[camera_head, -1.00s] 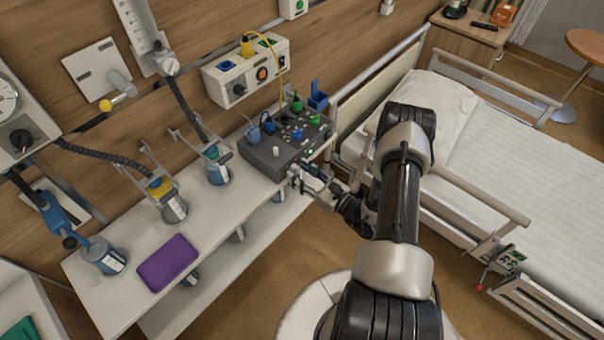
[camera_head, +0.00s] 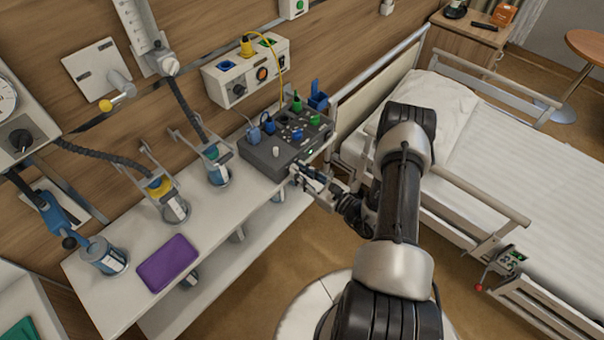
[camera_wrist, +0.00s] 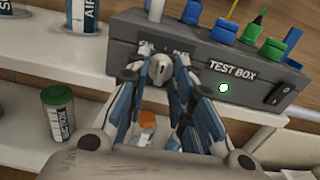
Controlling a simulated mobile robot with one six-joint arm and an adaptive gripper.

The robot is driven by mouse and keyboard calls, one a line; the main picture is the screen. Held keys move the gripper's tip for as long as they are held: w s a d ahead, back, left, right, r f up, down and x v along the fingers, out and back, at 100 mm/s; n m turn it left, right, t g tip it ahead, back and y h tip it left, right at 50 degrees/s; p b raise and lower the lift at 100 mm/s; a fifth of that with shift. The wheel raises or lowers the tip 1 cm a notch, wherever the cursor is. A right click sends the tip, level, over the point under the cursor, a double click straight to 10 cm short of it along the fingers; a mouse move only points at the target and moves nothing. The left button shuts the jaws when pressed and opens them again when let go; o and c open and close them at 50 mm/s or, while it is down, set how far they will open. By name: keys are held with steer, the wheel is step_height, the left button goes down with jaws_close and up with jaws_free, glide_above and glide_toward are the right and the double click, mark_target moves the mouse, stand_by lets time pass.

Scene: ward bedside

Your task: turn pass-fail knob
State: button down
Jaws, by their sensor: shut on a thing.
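The grey test box (camera_head: 262,160) stands at the right end of the white shelf. It shows close up in the wrist view (camera_wrist: 200,62), with "TEST BOX" on its front. The silvery pass-fail knob (camera_wrist: 159,67) is on the box's front face, under partly covered lettering; "PASS" is partly readable. My gripper (camera_wrist: 160,72) is shut on the knob, one fingertip on each side. In the head view my gripper (camera_head: 297,172) is at the box's front edge, and the knob cannot be made out there. A small bright green light (camera_wrist: 223,88) shows right of the knob.
Blue and green plugs (camera_wrist: 252,28) stand on top of the box, and a black rocker switch (camera_wrist: 278,94) is on its front right. A purple case (camera_head: 168,263) and several bottles are on the shelf (camera_head: 120,290). The bed (camera_head: 490,190) is close on the right.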

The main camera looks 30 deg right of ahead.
steer(key=shift+n+b, duration=1.15)
steer(key=shift+n, duration=3.15)
steer(key=c, duration=1.3)
jaws_free()
steer(key=shift+c, duration=0.2)
steer(key=v, duration=1.2)
steer(key=shift+r, duration=0.15)
